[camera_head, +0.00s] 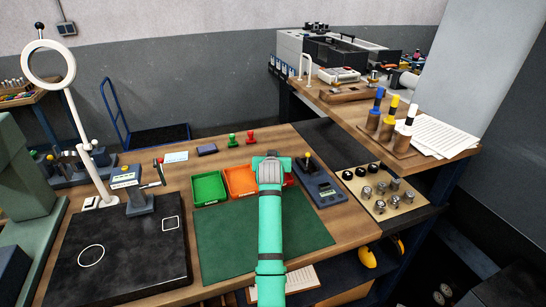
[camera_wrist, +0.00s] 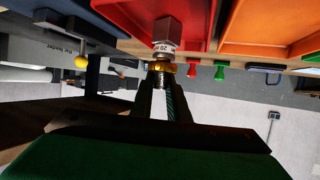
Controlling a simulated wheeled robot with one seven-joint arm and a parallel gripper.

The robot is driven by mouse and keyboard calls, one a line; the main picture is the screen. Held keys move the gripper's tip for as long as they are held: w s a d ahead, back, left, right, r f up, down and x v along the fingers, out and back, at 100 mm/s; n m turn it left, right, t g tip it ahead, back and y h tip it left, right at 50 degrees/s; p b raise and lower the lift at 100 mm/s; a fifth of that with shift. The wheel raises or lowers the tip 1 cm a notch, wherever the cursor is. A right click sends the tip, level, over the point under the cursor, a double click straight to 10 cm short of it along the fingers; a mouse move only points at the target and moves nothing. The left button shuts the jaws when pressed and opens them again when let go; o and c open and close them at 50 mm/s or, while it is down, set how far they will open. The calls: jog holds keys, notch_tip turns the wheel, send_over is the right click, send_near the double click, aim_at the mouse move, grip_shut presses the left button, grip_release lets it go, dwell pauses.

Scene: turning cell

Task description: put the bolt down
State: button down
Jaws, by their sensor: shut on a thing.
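A bolt (camera_wrist: 168,35) with a grey hex head and a brass-coloured ring below it is in my gripper (camera_wrist: 163,88) in the wrist view. The fingers are shut around its lower, threaded part. The head camera shows my gripper (camera_head: 271,162) from behind, above the back edge of the green mat (camera_head: 265,232), and the bolt is hidden there. The bolt's head shows in front of the red bin (camera_wrist: 205,14) in the wrist view; I cannot tell whether they touch. The orange bin (camera_head: 240,181) and green bin (camera_head: 209,188) stand to the left.
A plate with several metal parts (camera_head: 381,189) lies farther right. A black board (camera_head: 125,255) and a ring lamp (camera_head: 48,64) are at the left. The green mat looks clear beside my arm.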

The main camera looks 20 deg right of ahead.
jog(key=c, duration=1.7)
grip_release()
jog(key=shift+f, duration=0.1)
jog(key=shift+s, duration=0.1)
jog(key=v, duration=1.1)
jog(key=shift+s+a+r, duration=0.2)
jog(key=shift+s+r, duration=0.05)
jog(key=shift+s, duration=0.05)
jog(key=shift+s+d, duration=0.1)
jog(key=shift+s, duration=0.05)
